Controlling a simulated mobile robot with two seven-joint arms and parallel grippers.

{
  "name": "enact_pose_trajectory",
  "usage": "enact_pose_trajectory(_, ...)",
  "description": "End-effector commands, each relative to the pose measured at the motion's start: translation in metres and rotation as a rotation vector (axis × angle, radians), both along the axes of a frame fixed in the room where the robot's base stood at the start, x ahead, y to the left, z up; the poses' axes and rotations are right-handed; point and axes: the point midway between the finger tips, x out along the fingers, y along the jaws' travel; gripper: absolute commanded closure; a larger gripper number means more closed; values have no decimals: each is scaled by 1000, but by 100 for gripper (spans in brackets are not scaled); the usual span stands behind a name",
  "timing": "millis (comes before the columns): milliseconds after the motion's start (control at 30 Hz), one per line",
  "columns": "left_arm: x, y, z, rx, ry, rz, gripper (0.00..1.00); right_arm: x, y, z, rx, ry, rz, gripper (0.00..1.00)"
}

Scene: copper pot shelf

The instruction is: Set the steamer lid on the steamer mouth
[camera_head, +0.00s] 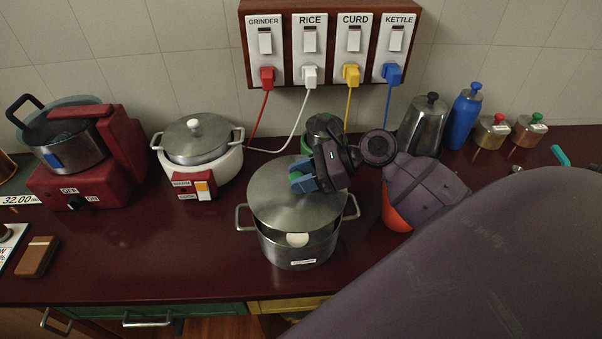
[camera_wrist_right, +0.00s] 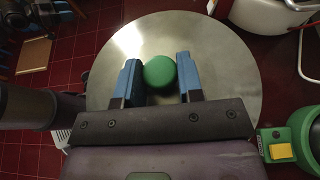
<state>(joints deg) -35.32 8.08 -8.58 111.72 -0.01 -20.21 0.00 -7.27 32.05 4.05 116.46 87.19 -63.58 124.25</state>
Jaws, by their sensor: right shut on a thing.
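The steamer (camera_head: 295,254) is a steel two-handled pot with a small label, standing on the dark red counter. The round steel steamer lid (camera_head: 285,205) is over its mouth, set toward the back, so the front of the opening shows with a pale round thing (camera_head: 297,239) in it. I cannot tell whether the lid touches the rim. My right gripper (camera_head: 304,180) is shut on the lid's green knob (camera_wrist_right: 160,72). In the right wrist view the blue fingertips of the gripper (camera_wrist_right: 161,80) flank the knob above the lid (camera_wrist_right: 225,65). My left gripper is not in view.
A white rice cooker (camera_head: 205,170) stands left of the steamer, and a red grinder (camera_head: 75,180) farther left. A green-based jar (camera_head: 325,128) is close behind the lid. A steel kettle (camera_head: 422,125) and blue bottle (camera_head: 465,118) stand at the back right.

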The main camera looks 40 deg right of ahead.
Motion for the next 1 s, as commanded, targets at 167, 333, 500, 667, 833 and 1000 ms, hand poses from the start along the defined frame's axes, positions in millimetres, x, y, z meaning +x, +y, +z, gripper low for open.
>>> enact_pose_trajectory(167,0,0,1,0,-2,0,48,0,0,0,1,-1,0,93)
enact_pose_trajectory(333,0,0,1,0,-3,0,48,0,0,0,-1,1,0,93)
enact_pose_trajectory(500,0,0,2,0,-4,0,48,0,-1,-7,1,1,-3,93)
enact_pose_trajectory(667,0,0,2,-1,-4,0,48,0,0,-19,1,2,-2,93)
enact_pose_trajectory(833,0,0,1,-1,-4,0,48,0,0,-31,1,2,-2,93)
enact_pose_trajectory(1000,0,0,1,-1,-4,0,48,0,0,-39,1,1,-3,93)
